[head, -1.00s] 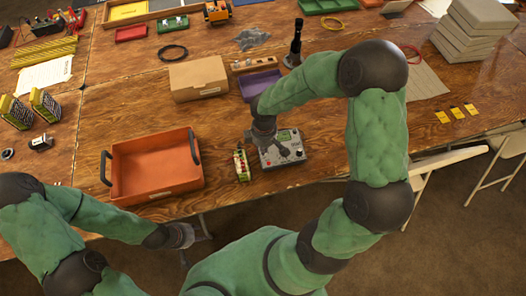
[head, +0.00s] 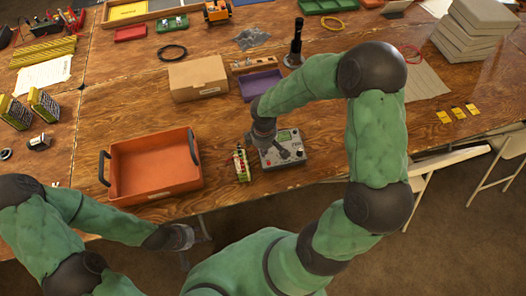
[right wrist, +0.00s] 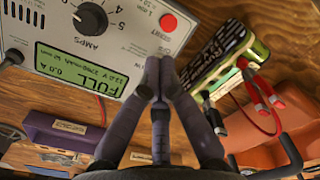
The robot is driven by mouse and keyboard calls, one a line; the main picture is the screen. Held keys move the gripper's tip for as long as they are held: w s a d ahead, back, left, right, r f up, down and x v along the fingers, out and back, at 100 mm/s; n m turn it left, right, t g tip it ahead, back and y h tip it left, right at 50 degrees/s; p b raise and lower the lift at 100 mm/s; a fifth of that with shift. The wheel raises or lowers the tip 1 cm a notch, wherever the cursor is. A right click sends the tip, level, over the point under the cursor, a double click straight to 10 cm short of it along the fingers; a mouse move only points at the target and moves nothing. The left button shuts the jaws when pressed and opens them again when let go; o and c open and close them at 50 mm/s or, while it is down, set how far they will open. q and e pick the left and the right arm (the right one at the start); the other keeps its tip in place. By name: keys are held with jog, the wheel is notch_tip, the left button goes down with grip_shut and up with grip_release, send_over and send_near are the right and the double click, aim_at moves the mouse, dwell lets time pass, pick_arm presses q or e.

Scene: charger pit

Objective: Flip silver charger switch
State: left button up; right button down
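The grey charger (head: 293,157) sits near the front edge of the wooden table. In the right wrist view, its face (right wrist: 55,28) shows a black amps dial, a lit green display (right wrist: 75,70) reading FULL and 0.0 A, and a red button (right wrist: 168,22). I cannot make out the silver switch. My right gripper (head: 284,153) is over the charger from above. In the right wrist view, its fingertips (right wrist: 158,72) meet, with nothing seen between them, by the charger's edge; contact is unclear. My left gripper (head: 200,248) is low, off the table's front edge, with its fingers seemingly apart.
A battery (head: 242,165) with red and black clips stands just left of the charger. An orange bin (head: 153,163) is further left. A purple bin (head: 262,84) and a cardboard box (head: 197,79) stand behind. The table right of the charger is clear.

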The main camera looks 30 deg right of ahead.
jog(key=shift+f, duration=0.2)
jog(key=shift+r, duration=0.1)
jog(key=shift+r+p, duration=2.9)
jog(key=shift+r, duration=0.6)
jog(key=shift+f, duration=0.1)
